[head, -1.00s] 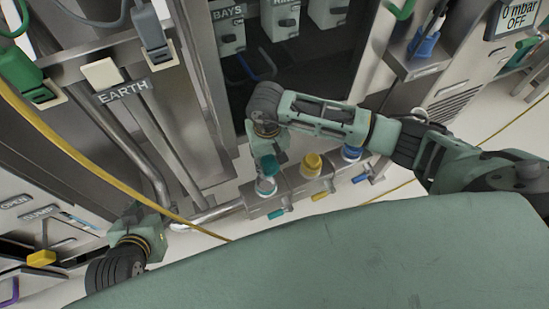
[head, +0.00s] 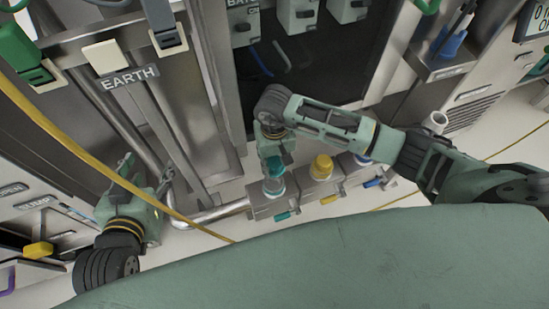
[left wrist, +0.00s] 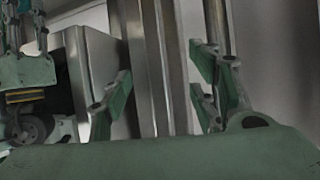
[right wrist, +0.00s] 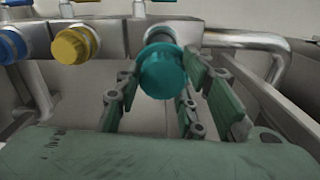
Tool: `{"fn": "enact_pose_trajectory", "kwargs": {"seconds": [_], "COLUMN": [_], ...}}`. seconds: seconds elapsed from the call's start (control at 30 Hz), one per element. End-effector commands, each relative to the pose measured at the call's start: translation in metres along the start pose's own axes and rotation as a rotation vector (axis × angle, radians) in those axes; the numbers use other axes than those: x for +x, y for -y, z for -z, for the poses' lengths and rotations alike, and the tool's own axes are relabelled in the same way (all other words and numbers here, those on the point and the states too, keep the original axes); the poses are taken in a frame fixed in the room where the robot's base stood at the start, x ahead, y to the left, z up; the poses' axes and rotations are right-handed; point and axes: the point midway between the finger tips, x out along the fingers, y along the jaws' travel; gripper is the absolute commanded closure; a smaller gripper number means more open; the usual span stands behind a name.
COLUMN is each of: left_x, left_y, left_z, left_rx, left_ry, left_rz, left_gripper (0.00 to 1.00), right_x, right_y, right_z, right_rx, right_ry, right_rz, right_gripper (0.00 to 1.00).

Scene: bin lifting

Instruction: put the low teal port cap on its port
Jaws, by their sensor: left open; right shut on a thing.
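The teal port cap (head: 272,166) is between the fingers of my right gripper (head: 273,152), which is shut on it. In the right wrist view the teal cap (right wrist: 162,71) faces me between the fingertips (right wrist: 158,90). The pale port with a teal band (head: 274,188) is directly below the cap in the head view, at the left end of the port row. The cap hides much of the port in the right wrist view, so I cannot tell whether it is seated. My left gripper (head: 128,178) is open and empty at the left; its open fingers show in the left wrist view (left wrist: 158,98).
A yellow cap (head: 321,166) and a blue cap (head: 364,160) sit on the neighbouring ports to the right. A metal pipe (head: 220,212) runs left from the port row. A yellow cable (head: 100,160) crosses near my left gripper. The cabinet frame stands behind.

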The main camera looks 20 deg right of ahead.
Motion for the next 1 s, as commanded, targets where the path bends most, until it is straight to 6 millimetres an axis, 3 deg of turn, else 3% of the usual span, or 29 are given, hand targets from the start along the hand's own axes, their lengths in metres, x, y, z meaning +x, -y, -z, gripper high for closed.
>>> {"fn": "enact_pose_trajectory", "kwargs": {"seconds": [0.47, 1.0], "left_x": [0.003, -0.01], "left_y": [-0.006, -0.013], "left_z": [0.047, 0.099], "left_rx": [0.0, -0.004], "left_ry": [-0.226, -0.489], "left_rz": [-0.013, -0.029], "left_gripper": [0.45, 0.45], "right_x": [0.015, 0.031], "right_y": [0.0, 0.001], "right_z": [0.0, 0.0], "right_rx": [0.001, 0.0], "right_ry": [0.001, 0.0], "right_rz": [0.001, 0.001], "right_gripper": [1.0, 1.0]}}
